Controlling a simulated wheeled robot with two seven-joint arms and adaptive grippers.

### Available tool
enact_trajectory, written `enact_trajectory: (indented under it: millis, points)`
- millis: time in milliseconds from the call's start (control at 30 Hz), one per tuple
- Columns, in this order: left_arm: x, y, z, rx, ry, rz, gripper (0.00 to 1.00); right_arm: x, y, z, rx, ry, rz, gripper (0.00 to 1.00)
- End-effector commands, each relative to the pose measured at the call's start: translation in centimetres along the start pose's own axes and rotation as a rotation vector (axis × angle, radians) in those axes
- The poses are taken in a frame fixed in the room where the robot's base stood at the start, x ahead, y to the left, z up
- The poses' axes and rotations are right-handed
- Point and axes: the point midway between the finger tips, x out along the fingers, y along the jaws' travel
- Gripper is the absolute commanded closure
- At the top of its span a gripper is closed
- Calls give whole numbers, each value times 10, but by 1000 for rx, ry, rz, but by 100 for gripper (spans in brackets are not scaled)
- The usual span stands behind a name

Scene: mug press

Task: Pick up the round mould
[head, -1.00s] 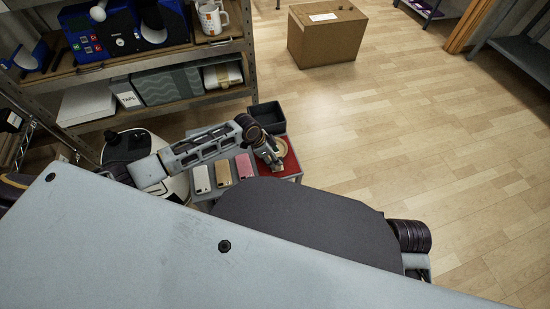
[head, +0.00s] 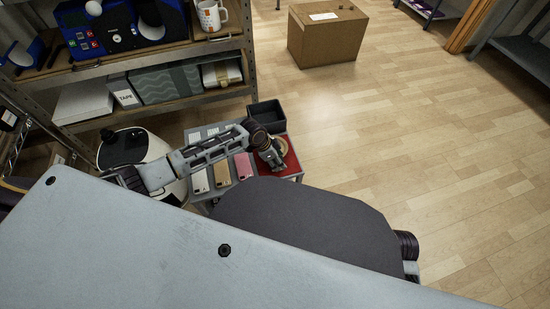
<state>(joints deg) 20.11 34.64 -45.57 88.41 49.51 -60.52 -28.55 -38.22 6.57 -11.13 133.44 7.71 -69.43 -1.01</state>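A round tan thing (head: 282,145), which looks like the round mould, lies on a red mat (head: 291,160) on a small table. It is partly hidden by my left wrist and gripper. My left gripper (head: 277,168) points down over the red mat, at the near side of the round thing. It is too small and dark to tell whether its fingers are open or touch the mould. My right gripper is not in view; only part of my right arm shows at the lower right.
Several phone-like cases, including a white (head: 199,182), a gold (head: 221,172) and a pink one (head: 243,166), lie left of the mat. A black bin (head: 266,114) stands behind. A loaded shelf (head: 150,114) is close on the left. Floor on the right is clear around a cardboard box (head: 327,38).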

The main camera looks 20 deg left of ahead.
Motion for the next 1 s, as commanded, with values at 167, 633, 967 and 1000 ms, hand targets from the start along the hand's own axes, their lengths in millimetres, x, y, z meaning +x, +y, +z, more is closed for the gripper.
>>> enact_trajectory:
  millis: [167,633,967,1000]
  points:
    - [4,0,0,1,0,-1,50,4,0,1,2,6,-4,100]
    - [3,0,0,1,0,0,59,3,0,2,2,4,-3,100]
    - [3,0,0,1,0,0,100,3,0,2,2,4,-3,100]
    - [3,0,0,1,0,0,100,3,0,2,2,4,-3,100]
